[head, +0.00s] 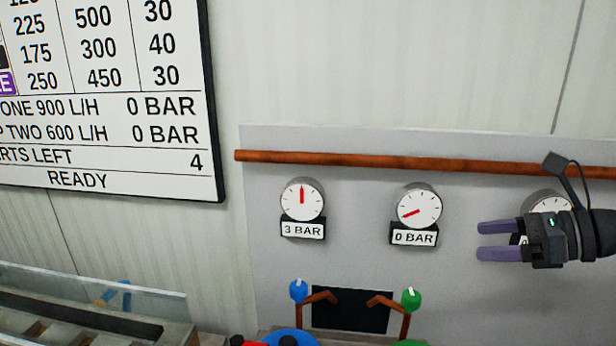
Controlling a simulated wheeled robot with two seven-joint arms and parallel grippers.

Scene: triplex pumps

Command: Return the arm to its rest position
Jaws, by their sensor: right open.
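My right gripper (497,241) comes in from the right edge with its purple fingers pointing left. The fingers are apart and nothing is between them. It is in front of the grey panel (350,260) and partly covers the rightmost gauge (545,203) and its label. My left gripper is not in the head view.
The left gauge (302,200) is labelled 3 BAR, the middle gauge (416,208) 0 BAR. A copper pipe (400,160) crosses above. Blue (298,290) and green (411,298) knobs sit below. A wall board (110,110) reads READY. A clear-sided tray (90,290) is lower left.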

